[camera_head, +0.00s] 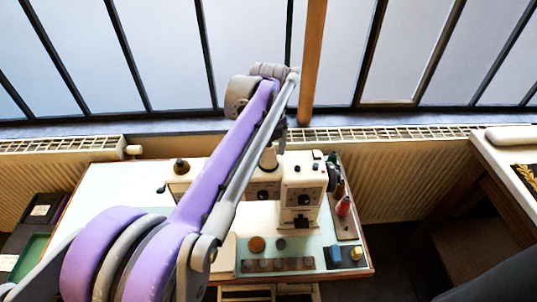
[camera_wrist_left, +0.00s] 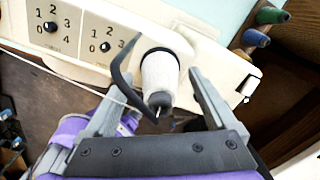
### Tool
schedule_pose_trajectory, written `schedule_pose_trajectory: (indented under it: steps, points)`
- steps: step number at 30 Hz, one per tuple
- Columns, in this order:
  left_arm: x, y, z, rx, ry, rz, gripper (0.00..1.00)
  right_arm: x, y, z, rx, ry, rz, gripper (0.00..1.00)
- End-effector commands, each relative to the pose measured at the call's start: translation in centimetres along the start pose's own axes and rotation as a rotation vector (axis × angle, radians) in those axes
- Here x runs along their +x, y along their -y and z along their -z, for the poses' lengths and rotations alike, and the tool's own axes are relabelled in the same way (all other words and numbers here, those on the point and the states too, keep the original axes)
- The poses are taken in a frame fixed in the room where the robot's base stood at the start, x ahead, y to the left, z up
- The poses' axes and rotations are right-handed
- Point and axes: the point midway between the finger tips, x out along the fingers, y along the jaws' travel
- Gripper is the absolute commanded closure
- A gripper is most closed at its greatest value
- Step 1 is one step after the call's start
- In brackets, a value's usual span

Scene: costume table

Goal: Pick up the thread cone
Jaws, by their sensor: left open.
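The white thread cone (camera_wrist_left: 160,78) shows in the left wrist view, end-on and tilted, with a dark tip towards the camera. In the head view it is a pale cone (camera_head: 268,158) by the sewing machine, partly covered by my arm. My left gripper (camera_wrist_left: 158,72) is open, with one finger on each side of the cone in the wrist view. I cannot tell whether either finger touches it. In the head view the left gripper (camera_head: 281,131) is mostly hidden behind its own arm, above the cone. The right gripper is not in view.
The cream sewing machine (camera_head: 302,177) stands close around the cone. A dark curved piece (camera_wrist_left: 119,68) passes beside the cone in the wrist view. A red spool (camera_head: 343,206) and other spools stand at the table's right edge. A radiator (camera_head: 400,185) and window are behind.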

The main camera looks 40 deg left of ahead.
Motion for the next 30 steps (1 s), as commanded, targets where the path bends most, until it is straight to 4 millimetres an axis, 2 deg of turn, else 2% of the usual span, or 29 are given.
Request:
schedule_pose_trajectory:
  steps: [5,18,20,26,30]
  points:
    - [0.0,0.0,0.0,0.0,0.0,0.0,0.12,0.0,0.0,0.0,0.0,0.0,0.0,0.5]
    - [-0.1,0.0,0.0,0.0,0.0,0.0,0.91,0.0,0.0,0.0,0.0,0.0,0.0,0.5]
    - [-0.1,0.0,0.0,0.0,0.0,0.0,1.0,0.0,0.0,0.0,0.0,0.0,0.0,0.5]
    - [-0.1,0.0,0.0,0.0,0.0,0.0,1.0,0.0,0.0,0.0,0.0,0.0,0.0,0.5]
    - [-1.1,0.0,0.0,0.0,0.0,0.0,1.0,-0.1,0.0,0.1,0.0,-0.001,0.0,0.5]
